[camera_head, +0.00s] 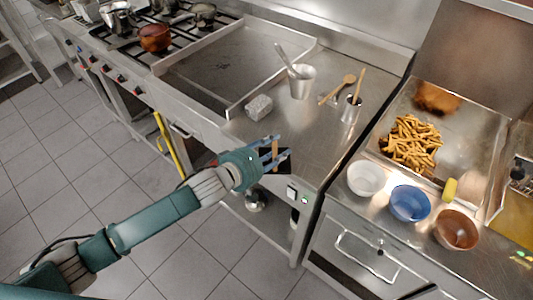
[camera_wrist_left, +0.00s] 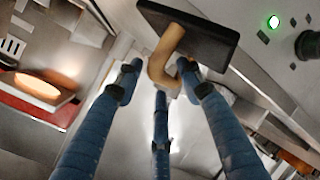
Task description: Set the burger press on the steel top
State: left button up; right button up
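The burger press shows in the head view as a dark, flat plate (camera_head: 284,168) with a wooden handle, at the front edge of the steel top (camera_head: 318,125). In the left wrist view its black plate (camera_wrist_left: 190,32) is tilted and its curved wooden handle (camera_wrist_left: 163,58) points towards my fingers. My left gripper (camera_head: 274,154) has its blue fingers closed around the handle; they also show in the left wrist view (camera_wrist_left: 158,78). Whether the plate touches the steel top is hard to tell. My right gripper is in neither view.
A metal cup (camera_head: 300,84), a utensil pot (camera_head: 350,110), a wooden spoon (camera_head: 337,90) and a small grey block (camera_head: 259,107) stand or lie on the steel top. A griddle (camera_head: 222,68) is left, and a fries tray (camera_head: 455,112) with bowls is right. The middle front is clear.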

pick_arm(q)
jog(key=b+v, duration=0.1)
jog(key=v, duration=1)
jog(key=shift+s+a+b, duration=0.15)
jog(key=shift+s+b, duration=0.05)
jog(key=shift+b, duration=0.2)
